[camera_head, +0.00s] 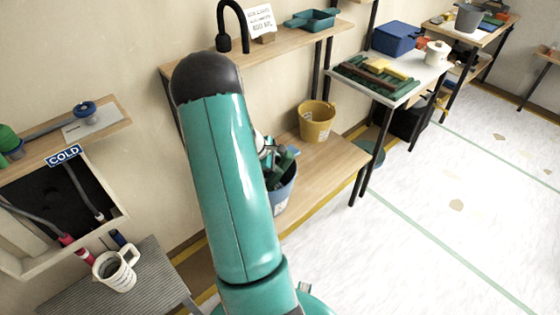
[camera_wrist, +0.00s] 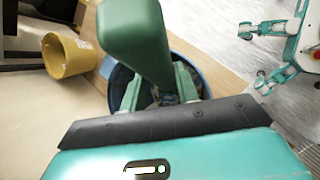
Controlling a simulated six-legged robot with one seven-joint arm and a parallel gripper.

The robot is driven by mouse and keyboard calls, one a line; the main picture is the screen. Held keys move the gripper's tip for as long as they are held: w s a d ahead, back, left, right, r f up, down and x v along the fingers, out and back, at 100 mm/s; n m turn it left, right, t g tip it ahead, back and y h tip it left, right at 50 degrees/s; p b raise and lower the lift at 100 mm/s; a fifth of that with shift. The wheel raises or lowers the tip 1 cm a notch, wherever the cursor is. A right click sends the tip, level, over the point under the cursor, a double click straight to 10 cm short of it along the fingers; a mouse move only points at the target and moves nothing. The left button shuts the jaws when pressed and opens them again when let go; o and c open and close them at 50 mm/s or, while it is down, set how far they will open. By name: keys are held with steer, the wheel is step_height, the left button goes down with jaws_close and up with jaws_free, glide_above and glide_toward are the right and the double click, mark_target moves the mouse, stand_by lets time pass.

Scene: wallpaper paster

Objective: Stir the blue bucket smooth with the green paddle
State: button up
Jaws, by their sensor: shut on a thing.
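The blue bucket (camera_head: 284,193) stands on the wooden bench, partly hidden behind my teal arm in the head view. In the wrist view its dark blue rim (camera_wrist: 117,82) shows around and beyond my fingers. My gripper (camera_wrist: 159,92) is over the bucket's opening and shut on the green paddle (camera_wrist: 135,32). The paddle's thick green end rises toward the wrist camera. In the head view a green part of the paddle (camera_head: 285,162) shows above the bucket rim. The paddle's lower end and most of the bucket's contents are hidden, so I cannot tell how smooth they are.
A yellow bucket (camera_head: 317,121) stands on the same bench (camera_head: 336,160), behind the blue one; it also shows in the wrist view (camera_wrist: 67,55). A shelf with a black tap (camera_head: 223,40) hangs above. A white table (camera_head: 410,76) stands behind right. The floor at right is open.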

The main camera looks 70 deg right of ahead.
mark_target(274, 174)
steer(key=shift+w+d+f, duration=0.25)
steer(key=shift+w+f, duration=0.2)
steer(key=shift+f, duration=0.75)
steer(key=shift+w+d+f, duration=0.2)
steer(key=shift+w+f, duration=0.25)
steer(key=shift+f, duration=0.8)
steer(key=shift+w+d+f, duration=0.25)
steer(key=shift+w+f, duration=0.2)
steer(key=shift+f, duration=0.75)
steer(key=shift+w, duration=0.1)
